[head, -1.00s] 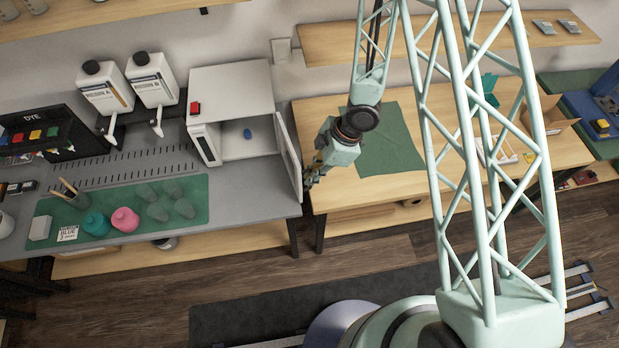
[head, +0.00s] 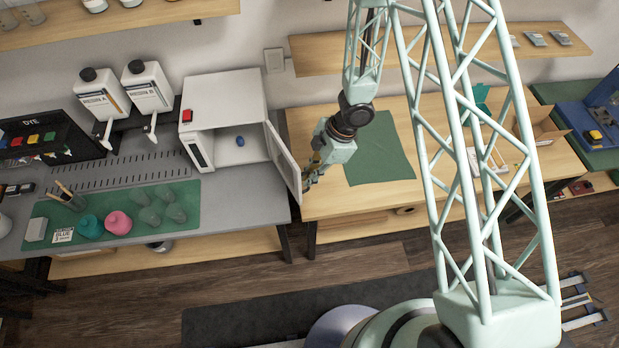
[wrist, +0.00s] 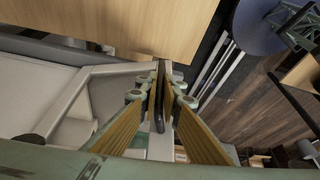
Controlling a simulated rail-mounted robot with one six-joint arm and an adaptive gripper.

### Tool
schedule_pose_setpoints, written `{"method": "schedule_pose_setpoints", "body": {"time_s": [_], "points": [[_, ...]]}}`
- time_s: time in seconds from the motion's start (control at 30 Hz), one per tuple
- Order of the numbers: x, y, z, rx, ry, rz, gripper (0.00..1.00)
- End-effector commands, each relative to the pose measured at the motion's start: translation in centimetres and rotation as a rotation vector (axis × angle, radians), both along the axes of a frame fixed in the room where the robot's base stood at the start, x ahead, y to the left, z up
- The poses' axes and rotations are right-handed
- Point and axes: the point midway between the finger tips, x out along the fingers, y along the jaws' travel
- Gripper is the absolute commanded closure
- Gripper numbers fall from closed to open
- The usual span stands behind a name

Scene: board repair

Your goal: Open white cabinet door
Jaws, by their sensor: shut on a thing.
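The white cabinet (head: 225,95) stands on the grey bench in the head view, with a red button on its top left. Its door (head: 283,158) is hinged on the right and stands well open, so the interior with a small blue object (head: 240,141) shows. My gripper (head: 310,182) is at the free edge of the door. In the wrist view my gripper's fingers (wrist: 160,100) are shut on a dark, narrow handle (wrist: 159,112) at the door's edge. The door's frame (wrist: 75,100) also shows to the left there.
A wooden table (head: 330,200) with a green mat (head: 375,155) stands right of the cabinet. Two white bottles (head: 150,88) stand left of the cabinet. Green and pink items lie on a green mat (head: 190,200) at the front of the bench.

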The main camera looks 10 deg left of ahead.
Motion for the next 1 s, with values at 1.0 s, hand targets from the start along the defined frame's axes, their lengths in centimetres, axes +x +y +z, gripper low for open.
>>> {"method": "schedule_pose_setpoints", "body": {"time_s": [1.0], "points": [[0.4,-0.5,1.8,0.002,-0.002,-0.001,0.88]]}}
